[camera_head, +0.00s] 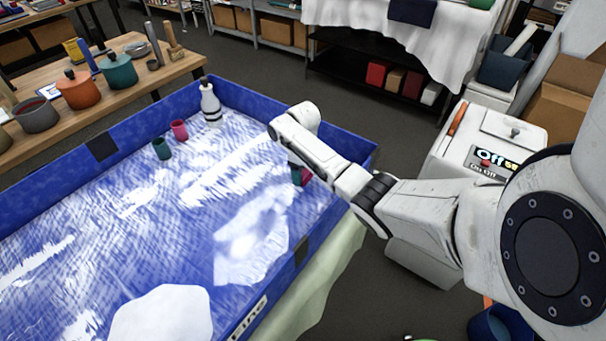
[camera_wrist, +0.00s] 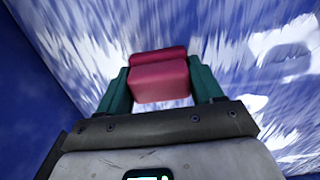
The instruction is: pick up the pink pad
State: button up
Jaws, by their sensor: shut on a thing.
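The pink pad (camera_wrist: 160,82) sits between the two green fingers of my gripper (camera_wrist: 161,88) in the wrist view. The fingers press on its left and right sides, so my gripper is shut on it. In the head view my gripper (camera_head: 301,176) is small and partly hidden by my arm, at the right side inside the blue-walled bin. A bit of pink shows there beside a teal finger. I cannot tell from the blurred wrist view how far the pad is above the bin floor.
The blue bin (camera_head: 103,146) has raised walls. Inside stand a white bottle (camera_head: 210,103), a small pink cup-like thing (camera_head: 179,130) and a dark green one (camera_head: 161,148). A wooden table with pots (camera_head: 78,90) is at the left. A white machine (camera_head: 490,145) stands at the right.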

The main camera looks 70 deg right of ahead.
jog(key=shift+r, duration=0.6)
jog(key=s+a+r+p, duration=0.6)
jog(key=s+a+r, duration=0.3)
jog(key=s+r, duration=0.1)
jog(key=shift+a+r, duration=0.3)
jog(key=shift+r, duration=0.6)
jog(key=shift+s, duration=0.1)
jog(key=o, duration=0.5)
jog(key=c, duration=0.4)
